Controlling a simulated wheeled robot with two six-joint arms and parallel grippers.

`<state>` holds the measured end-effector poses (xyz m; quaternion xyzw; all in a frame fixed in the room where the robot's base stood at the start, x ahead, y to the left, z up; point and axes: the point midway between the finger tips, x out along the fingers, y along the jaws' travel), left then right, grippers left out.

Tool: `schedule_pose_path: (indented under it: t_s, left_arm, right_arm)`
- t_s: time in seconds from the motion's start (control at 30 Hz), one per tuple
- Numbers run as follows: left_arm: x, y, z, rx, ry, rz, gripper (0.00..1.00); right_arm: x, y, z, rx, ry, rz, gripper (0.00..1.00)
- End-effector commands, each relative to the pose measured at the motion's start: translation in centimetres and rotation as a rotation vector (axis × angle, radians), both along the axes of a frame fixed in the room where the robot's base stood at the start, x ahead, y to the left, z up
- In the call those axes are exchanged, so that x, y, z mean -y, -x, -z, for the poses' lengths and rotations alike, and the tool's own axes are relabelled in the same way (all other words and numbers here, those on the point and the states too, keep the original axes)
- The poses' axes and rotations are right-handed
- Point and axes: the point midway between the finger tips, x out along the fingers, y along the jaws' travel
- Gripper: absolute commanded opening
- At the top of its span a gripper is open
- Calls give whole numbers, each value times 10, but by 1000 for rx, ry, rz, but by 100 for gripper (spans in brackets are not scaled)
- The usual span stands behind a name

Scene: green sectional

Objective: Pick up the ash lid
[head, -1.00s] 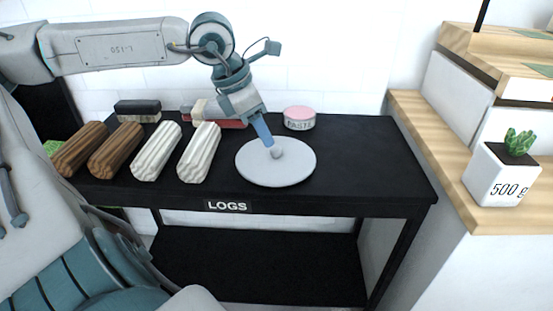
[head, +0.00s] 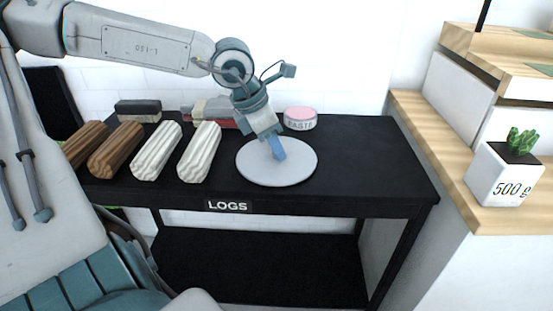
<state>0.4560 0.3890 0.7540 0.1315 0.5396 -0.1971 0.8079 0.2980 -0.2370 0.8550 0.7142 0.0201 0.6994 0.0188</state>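The ash lid (head: 290,173) is a flat, round, light grey disc lying on the black table (head: 370,165), right of the logs. My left gripper (head: 279,153) points down over the lid's middle from the back left. Its blue fingers cover the lid's small round knob, which is hidden. The fingers overlap one another from this angle, so I cannot tell whether they are open or shut on the knob. My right gripper is not in view.
Two white logs (head: 199,152) and two brown logs (head: 116,150) lie left of the lid. A pink-topped paste tin (head: 300,118) stands just behind it. A dark brush-like block (head: 138,111) and a red-and-grey item (head: 210,112) lie at the back. The table's right part is clear.

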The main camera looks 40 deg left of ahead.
Motion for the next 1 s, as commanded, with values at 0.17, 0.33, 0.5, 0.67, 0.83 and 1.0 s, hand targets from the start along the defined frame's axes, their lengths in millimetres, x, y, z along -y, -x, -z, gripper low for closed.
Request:
schedule_pose_path:
  t_s: [0.17, 0.33, 0.5, 0.67, 0.83, 1.0]
  left_arm:
    - [0, 0, 0, 0, 0, 0, 1]
    - [0, 0, 0, 0, 0, 0, 0]
    - [0, 0, -8, 0, -1, 0, 0]
    - [-1, -1, -38, 3, -4, -2, 0]
    - [-1, -1, -73, 3, -3, -2, 0]
    - [-1, 0, -95, 1, -2, -1, 0]
  right_arm:
    - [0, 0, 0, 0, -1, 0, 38]
    - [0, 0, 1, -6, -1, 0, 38]
    - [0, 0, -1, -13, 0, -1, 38]
    - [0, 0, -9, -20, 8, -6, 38]
    - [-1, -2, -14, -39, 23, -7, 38]
    - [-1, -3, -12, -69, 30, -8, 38]
